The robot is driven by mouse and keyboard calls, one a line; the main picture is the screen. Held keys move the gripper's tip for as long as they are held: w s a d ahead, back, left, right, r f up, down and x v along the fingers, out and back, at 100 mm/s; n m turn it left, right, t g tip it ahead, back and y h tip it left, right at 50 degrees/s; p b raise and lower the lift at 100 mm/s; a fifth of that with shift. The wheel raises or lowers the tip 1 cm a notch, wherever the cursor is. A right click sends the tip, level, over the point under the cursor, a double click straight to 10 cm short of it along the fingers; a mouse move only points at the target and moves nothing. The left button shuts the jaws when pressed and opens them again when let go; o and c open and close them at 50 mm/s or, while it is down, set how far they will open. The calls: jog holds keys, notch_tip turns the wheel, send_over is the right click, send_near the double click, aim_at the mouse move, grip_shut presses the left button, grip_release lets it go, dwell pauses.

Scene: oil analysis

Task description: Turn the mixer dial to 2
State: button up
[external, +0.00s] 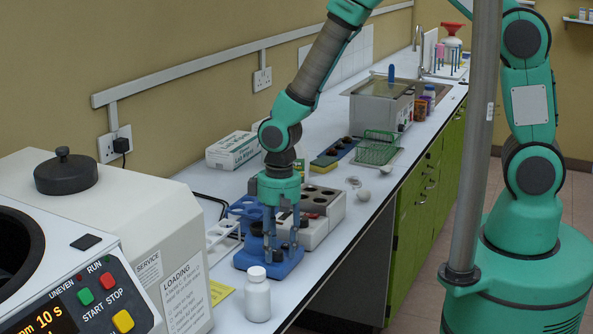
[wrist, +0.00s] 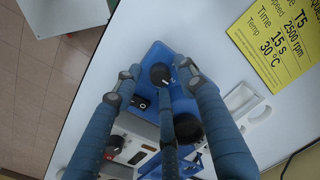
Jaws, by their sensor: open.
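The mixer (external: 262,265) is a small blue unit on the white bench, under my gripper (external: 282,246). In the wrist view its blue body (wrist: 179,103) carries a round black dial (wrist: 160,74) with a light pointer line, a small black switch and a black cup (wrist: 188,129). My gripper (wrist: 157,72) has its blue fingers spread, with fingertips on the left and right of the dial and a third finger below it in the picture. Nothing is held. I cannot tell whether any fingertip touches the dial. The scale marks around the dial are not readable.
A white bottle (external: 257,294) stands just in front of the mixer. A white-and-grey block unit (external: 327,206) with its own black knob (wrist: 115,144) is close by. A blue rack (external: 245,207) and a yellow card (wrist: 276,42) are near. The bench edge lies to the right.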

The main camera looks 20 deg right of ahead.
aim_at(279, 250)
jog(key=shift+w+d+r, duration=0.1)
jog(key=shift+d+r, duration=0.05)
jog(key=shift+r, duration=3.65)
jog(key=shift+w+d+r, duration=0.15)
jog(key=shift+w+r, duration=0.1)
jog(key=w+d+r+m+t+b, duration=0.1)
jog(key=w+d+r, duration=0.2)
jog(key=d+r, duration=0.35)
jog(key=w+d+r+m+t+y+b, duration=0.1)
jog(key=w+d+r, duration=0.2)
jog(key=d+r, duration=0.4)
jog(key=w+d+r+m+t+b, duration=0.1)
jog(key=w+d+r, duration=0.3)
jog(key=d, duration=0.5)
jog(key=s+d+r+m+t, duration=0.1)
jog(key=s+d+r, duration=0.2)
jog(key=d, duration=0.4)
jog(key=s+d+r+m+t+h+b, duration=0.1)
jog(key=s+d+r, duration=0.2)
jog(key=s+d, duration=0.2)
jog(key=s+d+r+m+t+b, duration=0.1)
jog(key=s+d+r, duration=0.3)
jog(key=d, duration=0.7)
jog(key=shift+s+d+m, duration=0.25)
jog(key=shift+s+m, duration=0.15)
jog(key=shift+s, duration=0.15)
